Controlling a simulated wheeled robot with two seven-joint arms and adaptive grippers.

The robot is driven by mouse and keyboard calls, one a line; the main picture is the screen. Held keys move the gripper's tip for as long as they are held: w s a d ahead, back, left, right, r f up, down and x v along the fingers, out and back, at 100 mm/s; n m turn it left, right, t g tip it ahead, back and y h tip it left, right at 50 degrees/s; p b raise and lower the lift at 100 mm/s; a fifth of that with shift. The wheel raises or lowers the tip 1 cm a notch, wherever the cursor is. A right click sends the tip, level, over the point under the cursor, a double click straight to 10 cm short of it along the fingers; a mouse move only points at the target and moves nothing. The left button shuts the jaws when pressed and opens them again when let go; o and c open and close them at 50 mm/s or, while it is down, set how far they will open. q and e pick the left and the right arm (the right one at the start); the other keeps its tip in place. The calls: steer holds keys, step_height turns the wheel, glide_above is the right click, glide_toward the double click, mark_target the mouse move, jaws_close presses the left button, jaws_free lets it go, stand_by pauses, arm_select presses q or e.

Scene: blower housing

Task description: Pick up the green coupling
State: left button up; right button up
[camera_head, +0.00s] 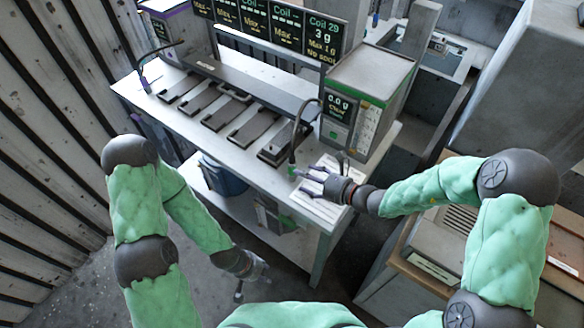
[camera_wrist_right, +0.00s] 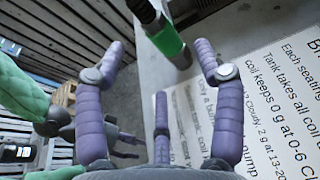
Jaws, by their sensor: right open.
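The green coupling (camera_head: 292,171) is at the lower end of a dark hose (camera_head: 296,135), by the front edge of the table below the grey box with a display. In the right wrist view the coupling (camera_wrist_right: 168,42) is a bright green band with a grey end, tilted, beyond the fingertips. My right gripper (camera_head: 309,172) is open, with its purple fingers spread just right of the coupling. In the wrist view the gripper (camera_wrist_right: 160,50) has the coupling between its spread fingers and not gripped. My left gripper (camera_head: 255,270) hangs low in front of the table; its finger state is unclear.
A printed sheet (camera_wrist_right: 255,110) lies on the table under my right gripper. The grey display box (camera_head: 368,90) stands behind it. Several dark flat plates (camera_head: 226,112) lie in a row to the left. A blue bucket (camera_head: 222,178) is below the tabletop.

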mark_target(291, 171)
steer(key=shift+b+x, duration=0.85)
steer(key=shift+x, duration=2.5)
steer(key=shift+w+d, duration=0.1)
jaws_close()
